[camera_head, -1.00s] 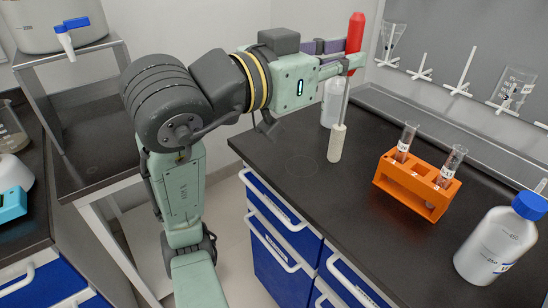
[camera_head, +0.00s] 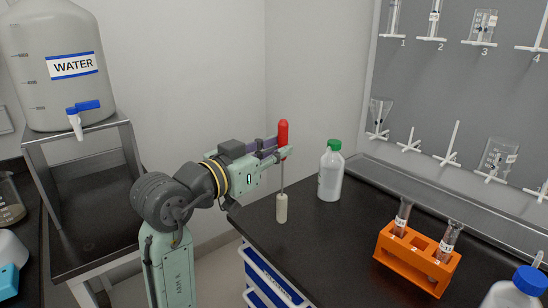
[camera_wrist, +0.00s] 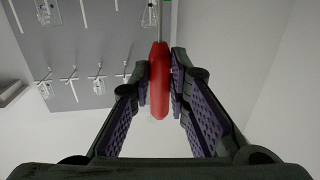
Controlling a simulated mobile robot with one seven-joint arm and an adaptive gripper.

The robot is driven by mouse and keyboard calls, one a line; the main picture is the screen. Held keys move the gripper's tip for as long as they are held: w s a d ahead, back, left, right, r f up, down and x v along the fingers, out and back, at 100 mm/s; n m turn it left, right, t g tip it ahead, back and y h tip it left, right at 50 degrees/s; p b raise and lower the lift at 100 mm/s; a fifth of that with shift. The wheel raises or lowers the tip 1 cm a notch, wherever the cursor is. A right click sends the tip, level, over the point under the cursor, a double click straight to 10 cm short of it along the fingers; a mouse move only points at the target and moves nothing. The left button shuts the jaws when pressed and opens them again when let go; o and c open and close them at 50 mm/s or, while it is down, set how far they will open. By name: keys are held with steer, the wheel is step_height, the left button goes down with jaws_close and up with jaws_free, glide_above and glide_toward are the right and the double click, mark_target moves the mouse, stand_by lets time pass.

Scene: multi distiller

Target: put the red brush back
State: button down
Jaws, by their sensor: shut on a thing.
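The red brush has a red handle (camera_head: 283,133), a thin metal shaft and a pale bristle head (camera_head: 282,208). My gripper (camera_head: 284,152) is shut on the lower part of the red handle. The brush hangs upright, head down, over the left part of the black bench; I cannot tell whether the head touches the bench top. In the wrist view the red handle (camera_wrist: 160,80) lies between the two purple-padded fingers, with the shaft running away at the top.
A green-capped white bottle (camera_head: 330,172) stands right of the brush. An orange rack (camera_head: 417,262) with tubes stands further right, near a blue-capped bottle (camera_head: 515,292). A pegboard (camera_head: 460,100) with glassware is behind. A water tank (camera_head: 65,65) sits on a stand at left.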

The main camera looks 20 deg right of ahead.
steer(key=shift+w+d+f+p, duration=0.1)
steer(key=shift+w+f+p, duration=0.3)
steer(key=shift+f, duration=0.55)
steer(key=shift+w+f+p, duration=0.15)
steer(key=shift+w+f, duration=0.3)
steer(key=shift+f, duration=0.55)
steer(key=shift+f, duration=0.15)
steer(key=c, duration=1.5)
jaws_free()
